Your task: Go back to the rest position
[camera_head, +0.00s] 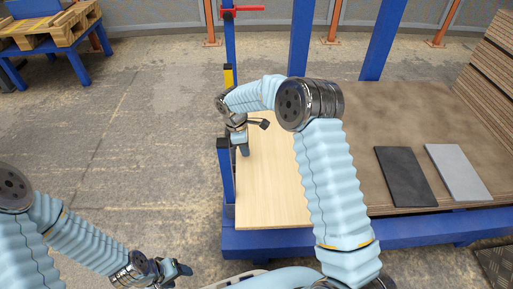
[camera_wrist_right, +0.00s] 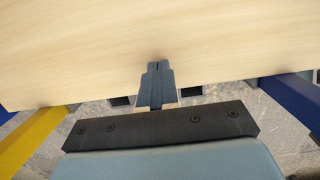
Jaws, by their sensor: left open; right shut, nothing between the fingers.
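My left gripper (camera_head: 183,270) hangs low at the bottom left of the head view, over the concrete floor, open and empty. My right gripper (camera_head: 244,149) is at the left edge of a pale wooden board (camera_head: 265,185). In the right wrist view its fingers (camera_wrist_right: 158,66) are together with nothing between them, and their tips overlap the edge of the pale board (camera_wrist_right: 165,28). I cannot tell whether they touch it. My right arm hides part of the board in the head view.
The pale board lies on a blue-framed table (camera_head: 400,231) with a brown top. A black panel (camera_head: 404,176) and a grey panel (camera_head: 457,172) lie to the right, beside stacked brown boards (camera_head: 490,80). Blue posts (camera_head: 301,40) rise near the table.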

